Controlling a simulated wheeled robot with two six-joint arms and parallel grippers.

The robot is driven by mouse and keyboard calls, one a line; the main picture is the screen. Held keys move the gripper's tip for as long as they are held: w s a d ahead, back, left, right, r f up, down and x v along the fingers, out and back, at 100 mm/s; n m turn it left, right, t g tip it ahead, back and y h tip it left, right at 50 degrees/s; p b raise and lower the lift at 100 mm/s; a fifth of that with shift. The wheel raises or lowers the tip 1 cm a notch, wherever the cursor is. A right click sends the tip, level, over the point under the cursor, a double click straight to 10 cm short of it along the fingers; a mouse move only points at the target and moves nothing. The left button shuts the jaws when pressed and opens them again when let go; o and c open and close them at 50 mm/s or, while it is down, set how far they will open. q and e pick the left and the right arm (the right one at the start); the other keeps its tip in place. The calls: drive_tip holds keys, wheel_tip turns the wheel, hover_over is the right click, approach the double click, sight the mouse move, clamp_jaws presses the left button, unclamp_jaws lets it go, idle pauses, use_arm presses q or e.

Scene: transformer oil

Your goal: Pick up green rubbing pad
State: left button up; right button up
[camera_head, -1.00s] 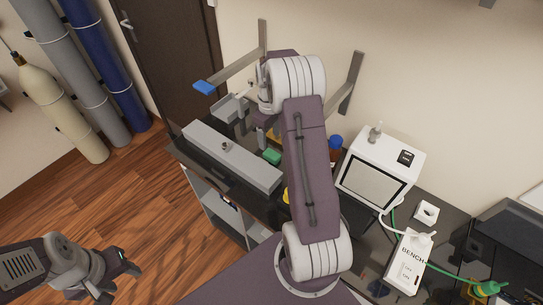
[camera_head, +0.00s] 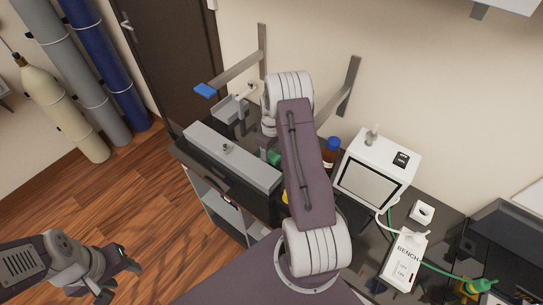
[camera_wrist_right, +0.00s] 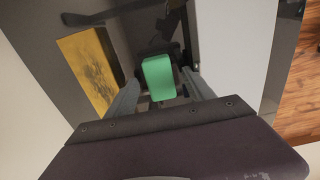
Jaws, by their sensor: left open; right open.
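The green rubbing pad (camera_head: 274,158) lies on the dark bench behind the long grey bar, partly covered by my right arm in the head view. In the right wrist view the green pad (camera_wrist_right: 159,77) shows as a block between the two fingers of my right gripper (camera_wrist_right: 163,92). The fingers are open, one on each side of it; I cannot tell whether they touch it. The right fingertips are mostly hidden in the head view. My left gripper (camera_head: 119,279) is open and empty over the wooden floor at the lower left, far from the pad.
A yellow, dark-stained slab (camera_wrist_right: 88,68) lies left of the pad in the wrist view. The long grey bar (camera_head: 230,156) runs along the bench's front. A brown bottle with a blue cap (camera_head: 331,151) and a white instrument (camera_head: 374,172) stand to the right.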

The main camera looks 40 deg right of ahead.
sight(272, 155)
clamp_jaws()
drive_tip(key=shift+r, duration=0.15)
wheel_tip(272, 155, up, 10)
drive_tip(key=b, duration=0.1)
drive_tip(key=shift+b, duration=0.35)
